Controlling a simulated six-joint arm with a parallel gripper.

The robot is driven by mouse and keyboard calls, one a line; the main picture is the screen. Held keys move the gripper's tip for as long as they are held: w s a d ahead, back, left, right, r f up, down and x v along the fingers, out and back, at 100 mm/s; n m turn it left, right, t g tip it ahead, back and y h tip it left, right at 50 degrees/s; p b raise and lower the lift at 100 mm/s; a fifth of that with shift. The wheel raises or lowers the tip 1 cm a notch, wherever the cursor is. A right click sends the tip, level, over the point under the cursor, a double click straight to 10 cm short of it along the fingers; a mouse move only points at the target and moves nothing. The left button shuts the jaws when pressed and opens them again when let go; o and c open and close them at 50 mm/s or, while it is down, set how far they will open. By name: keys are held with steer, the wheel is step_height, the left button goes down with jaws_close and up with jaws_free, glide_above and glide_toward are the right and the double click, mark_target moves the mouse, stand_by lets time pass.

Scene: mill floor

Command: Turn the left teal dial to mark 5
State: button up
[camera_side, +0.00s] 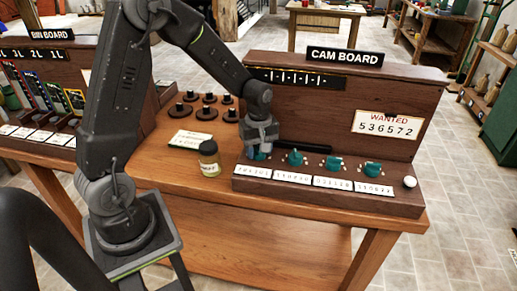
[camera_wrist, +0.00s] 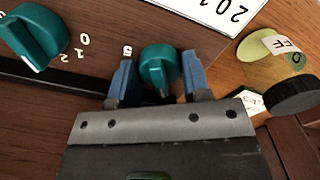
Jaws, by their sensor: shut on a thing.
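The left teal dial (camera_side: 259,156) is the leftmost in a row of teal dials on the cam board (camera_side: 330,205). My gripper (camera_side: 262,146) comes down on it from above and partly hides it. In the wrist view my gripper (camera_wrist: 158,66) has a blue finger on each side of the dial (camera_wrist: 158,64) and is shut on it. A white numeral 5 shows just left of the dial there. Its other marks are hidden, and I cannot tell which mark it points to.
A neighbouring teal dial (camera_wrist: 34,36) with marks 0, 1 and 2 is close beside my gripper. A jar (camera_side: 209,160) stands left of the board, near black knobs (camera_side: 205,113). A white button (camera_side: 409,182) is at the right end. A sign (camera_side: 387,125) reads WANTED 536572.

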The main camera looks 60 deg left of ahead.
steer(key=m, duration=0.6)
steer(key=shift+m, duration=0.3)
steer(key=m, duration=1.1)
steer(key=shift+m, duration=0.3)
steer(key=m, duration=0.5)
steer(key=shift+m, duration=0.3)
steer(key=o, duration=0.9)
steer(key=shift+o, duration=0.2)
